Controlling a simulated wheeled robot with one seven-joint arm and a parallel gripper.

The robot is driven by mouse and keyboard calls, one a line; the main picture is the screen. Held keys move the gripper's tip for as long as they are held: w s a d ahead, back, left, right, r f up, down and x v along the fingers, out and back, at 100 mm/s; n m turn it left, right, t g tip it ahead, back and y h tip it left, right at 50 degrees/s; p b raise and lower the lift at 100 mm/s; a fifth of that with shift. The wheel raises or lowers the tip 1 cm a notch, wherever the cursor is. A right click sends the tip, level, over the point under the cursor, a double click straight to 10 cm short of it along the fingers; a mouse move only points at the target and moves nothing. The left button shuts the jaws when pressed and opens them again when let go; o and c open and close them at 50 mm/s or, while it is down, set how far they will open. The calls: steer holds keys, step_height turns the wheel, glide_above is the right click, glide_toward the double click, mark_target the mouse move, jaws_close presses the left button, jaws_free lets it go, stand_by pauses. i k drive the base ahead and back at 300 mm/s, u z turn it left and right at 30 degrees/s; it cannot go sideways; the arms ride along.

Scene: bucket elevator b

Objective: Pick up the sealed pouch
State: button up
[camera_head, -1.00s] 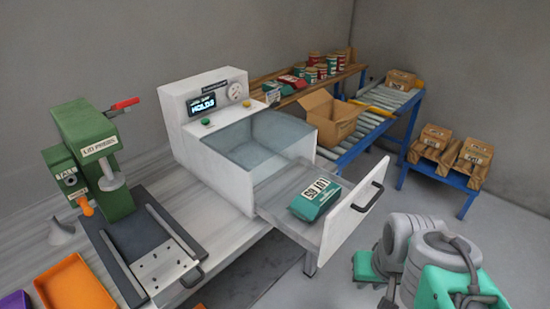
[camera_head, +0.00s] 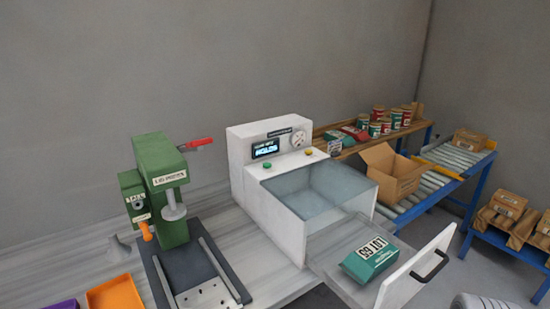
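The sealed pouch (camera_head: 369,260) is teal with a white label reading "LOT 69" or similar. It lies flat in the pulled-out drawer (camera_head: 338,277) of a white machine (camera_head: 262,190) with a lit display. The drawer's white front with a dark handle stands to the right of the pouch. Nothing touches the pouch from above. My gripper is not visible in the head view; only a grey rounded part of my arm shows at the bottom right edge.
A green lid press (camera_head: 162,195) stands left of the machine, with an orange tray (camera_head: 117,295) in front. Behind right are an open cardboard box (camera_head: 393,172), a blue-framed roller conveyor (camera_head: 455,160), and a wooden shelf with cans and teal-and-red pouches. Brown bags (camera_head: 507,215) sit on a blue stand at right.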

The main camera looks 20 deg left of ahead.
mark_target(367, 262)
steer(key=u, duration=4.2)
steer(key=k, duration=1.35)
steer(key=z, duration=1)
steer(key=i, duration=1)
